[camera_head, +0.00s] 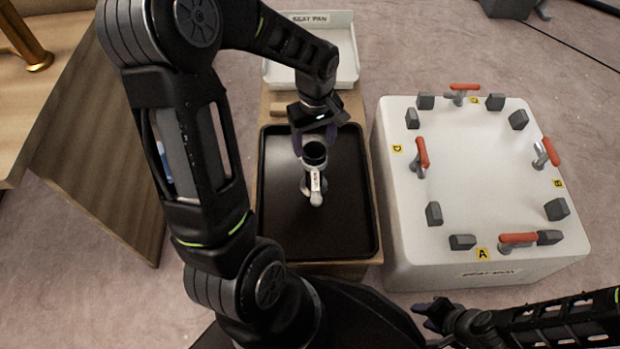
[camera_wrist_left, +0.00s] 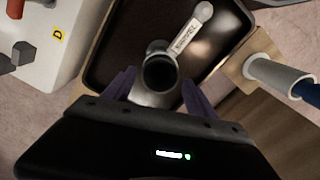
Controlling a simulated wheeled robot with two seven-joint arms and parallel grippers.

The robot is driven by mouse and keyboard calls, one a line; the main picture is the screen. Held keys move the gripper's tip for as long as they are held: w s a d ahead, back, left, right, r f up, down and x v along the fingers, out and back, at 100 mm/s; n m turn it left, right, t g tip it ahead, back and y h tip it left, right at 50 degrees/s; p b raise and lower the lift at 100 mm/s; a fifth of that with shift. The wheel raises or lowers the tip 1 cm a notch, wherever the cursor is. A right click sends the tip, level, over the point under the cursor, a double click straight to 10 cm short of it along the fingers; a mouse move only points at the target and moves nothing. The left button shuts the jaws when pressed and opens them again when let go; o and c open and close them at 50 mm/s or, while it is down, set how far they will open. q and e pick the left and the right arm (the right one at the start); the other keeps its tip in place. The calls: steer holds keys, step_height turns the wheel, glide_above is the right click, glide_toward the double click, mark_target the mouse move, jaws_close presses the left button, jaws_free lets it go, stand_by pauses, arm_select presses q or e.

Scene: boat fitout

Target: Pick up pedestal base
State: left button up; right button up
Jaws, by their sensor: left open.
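The pedestal base (camera_head: 315,155) stands on a black tray. It has a short metal tube with a dark open top and a pale arm with a label pointing to the near side. In the left wrist view the tube (camera_wrist_left: 159,73) is seen from above, its arm reaching up and right. My left gripper (camera_head: 316,137) is open just above and behind it. In the wrist view its purple fingers (camera_wrist_left: 158,86) are on either side of the tube, with no clear contact. My right gripper (camera_head: 424,314) is low at the bottom, far from the base; its jaw gap is unclear.
The black tray (camera_head: 280,235) has bare room around the base. A white seat pan bin (camera_head: 345,70) lies behind it. Right of it is a white block (camera_head: 470,185) with grey blocks and red-handled clamps. A wooden bench (camera_head: 100,130) is at left.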

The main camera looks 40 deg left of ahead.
mark_target(314, 170)
stand_by(0.3)
arm_select(q)
steer(key=shift+d+f+b, duration=0.1)
steer(key=shift+f+b, duration=0.45)
steer(key=shift+f, duration=0.75)
step_height(314, 170, down, 5)
steer(key=b, duration=0.2)
steer(key=shift+f+b, duration=0.15)
steer(key=shift+b, duration=0.2)
jaws_close()
